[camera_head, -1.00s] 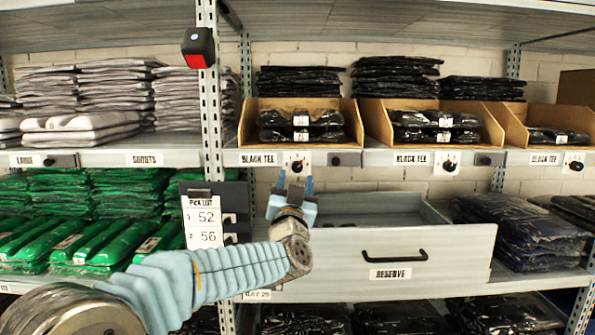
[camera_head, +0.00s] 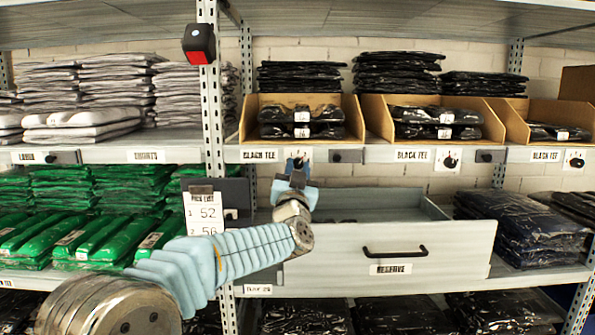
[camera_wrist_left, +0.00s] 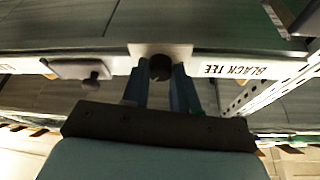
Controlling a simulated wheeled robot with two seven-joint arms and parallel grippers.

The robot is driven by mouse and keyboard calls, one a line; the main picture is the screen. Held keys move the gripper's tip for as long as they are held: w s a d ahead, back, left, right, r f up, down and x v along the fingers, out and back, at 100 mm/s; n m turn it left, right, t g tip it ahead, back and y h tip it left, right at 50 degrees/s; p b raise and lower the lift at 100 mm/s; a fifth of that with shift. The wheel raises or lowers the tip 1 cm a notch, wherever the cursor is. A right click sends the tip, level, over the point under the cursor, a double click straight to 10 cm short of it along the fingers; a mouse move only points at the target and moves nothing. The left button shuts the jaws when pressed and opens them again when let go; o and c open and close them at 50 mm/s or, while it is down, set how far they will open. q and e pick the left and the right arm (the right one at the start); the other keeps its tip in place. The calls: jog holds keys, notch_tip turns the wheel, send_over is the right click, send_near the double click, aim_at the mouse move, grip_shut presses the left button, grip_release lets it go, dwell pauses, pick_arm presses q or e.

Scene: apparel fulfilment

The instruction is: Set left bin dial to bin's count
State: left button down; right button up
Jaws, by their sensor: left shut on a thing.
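The left bin is a cardboard bin (camera_head: 352,117) on the middle shelf, with a few black packed tees (camera_head: 301,123) in it. Its dial (camera_head: 291,154) sits on a white plate on the shelf edge below, beside a BLACK TEE label (camera_head: 264,155). My left gripper (camera_head: 298,164) is at this dial, pointing up at it. In the left wrist view its fingers (camera_wrist_left: 160,85) are shut on both sides of the dark dial knob (camera_wrist_left: 160,66). The dial's markings are mostly hidden. My right gripper is not in view.
A RESERVE drawer (camera_head: 440,252) stands open just below and right of my left gripper. A pick list (camera_head: 204,212) hangs by the upright. Two more bins (camera_head: 494,122) (camera_head: 515,128) with their own dials (camera_head: 447,159) stand to the right. A small black knob (camera_head: 337,157) is beside the dial.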

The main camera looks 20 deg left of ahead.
pick_arm(q)
jog(key=shift+n, duration=0.3)
jog(key=n+y, duration=0.1)
jog(key=n, duration=0.1)
jog(key=n+y+b, duration=0.1)
jog(key=shift+d+f+n+g, duration=0.1)
jog(key=shift+d+n+g, duration=0.05)
jog(key=shift+n+g, duration=0.2)
jog(key=n+y, duration=0.1)
jog(key=n, duration=0.2)
jog(key=shift+d+n+y+b, duration=0.1)
jog(key=shift+n+y+b, duration=0.15)
jog(key=shift+y+b, duration=0.15)
jog(key=shift+w+n+g+y, duration=0.1)
jog(key=shift+n+g+y, duration=0.7)
jog(key=shift+n, duration=1.2)
jog(key=c, duration=0.9)
grip_release()
jog(key=shift+o, duration=0.2)
